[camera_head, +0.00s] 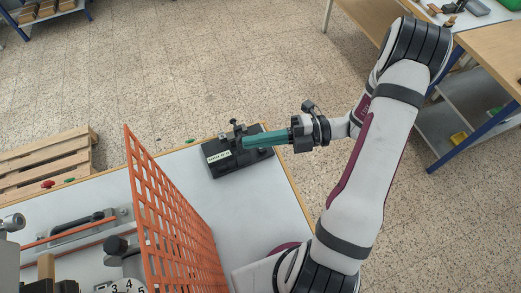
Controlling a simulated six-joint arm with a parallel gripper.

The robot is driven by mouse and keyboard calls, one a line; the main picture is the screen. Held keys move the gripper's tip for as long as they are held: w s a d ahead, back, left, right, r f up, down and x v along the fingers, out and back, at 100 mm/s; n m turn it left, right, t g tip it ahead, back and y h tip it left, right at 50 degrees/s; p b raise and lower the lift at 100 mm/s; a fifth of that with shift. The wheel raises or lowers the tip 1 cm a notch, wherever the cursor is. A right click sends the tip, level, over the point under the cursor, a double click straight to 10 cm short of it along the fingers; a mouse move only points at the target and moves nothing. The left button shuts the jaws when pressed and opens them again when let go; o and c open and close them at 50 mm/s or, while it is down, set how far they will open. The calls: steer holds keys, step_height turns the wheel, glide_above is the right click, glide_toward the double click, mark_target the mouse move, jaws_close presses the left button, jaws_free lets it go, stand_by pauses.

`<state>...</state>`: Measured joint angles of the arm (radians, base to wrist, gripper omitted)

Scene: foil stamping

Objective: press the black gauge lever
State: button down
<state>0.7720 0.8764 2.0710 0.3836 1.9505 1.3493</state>
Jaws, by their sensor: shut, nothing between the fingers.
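A black gauge block (240,163) with a white label sits on the white table near its far right corner. Small black upright parts (237,128) stand on its far side; which of them is the gauge lever is too small to tell. My gripper (246,142) comes in from the right with long teal fingers. The fingers are shut and empty, and lie over the block with their tips beside the upright parts. They hide part of the block's top. I cannot tell whether the fingers touch the block or a lever.
An orange mesh panel (172,220) stands upright on the table, left of the block. Beyond it are metal fixtures (85,225) and a numbered device (125,286). White tabletop (260,205) is bare in front of the block.

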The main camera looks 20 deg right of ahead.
steer(key=shift+w+a+f+m+g+h, duration=0.1)
steer(key=shift+w+f+m+g+h, duration=0.15)
steer(key=shift+w+f+m, duration=1.15)
steer(key=shift+w+a+r+m+g+h, duration=0.25)
steer(key=shift+w+m, duration=0.35)
steer(key=shift+w, duration=1.9)
steer(key=shift+w+f+m+g+h, duration=0.3)
steer(key=shift+w+f+m, duration=0.5)
steer(key=shift+w, duration=1.15)
steer(key=shift+r, duration=0.2)
steer(key=w+d+r, duration=0.1)
steer(key=d+r, duration=0.6)
steer(key=d, duration=0.2)
steer(key=shift+d, duration=0.2)
